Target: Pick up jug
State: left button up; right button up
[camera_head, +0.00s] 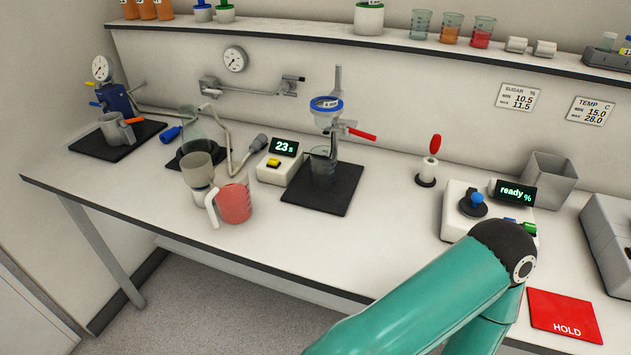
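A clear jug (236,205) with pink-red contents and a white handle stands upright near the front edge of the bench, left of centre. Its handle is on its left side. A grey cup-like vessel with a pale lower part (197,171) is just behind and left of the handle; I cannot tell whether they touch. A teal arm of mine reaches in from the bottom at the right, well away from the jug. Neither gripper shows in the head view.
A flask (191,128) with tubing stands behind. The bench (380,240) is clear right of the black mat. A red HOLD mat (565,315) lies at lower right.

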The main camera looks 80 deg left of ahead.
aim_at(229, 181)
jog(key=u, duration=0.55)
jog(key=i, duration=0.1)
jog(key=z, duration=0.95)
jog(key=k, duration=2.9)
jog(key=u, duration=0.85)
jog(key=i, duration=1.15)
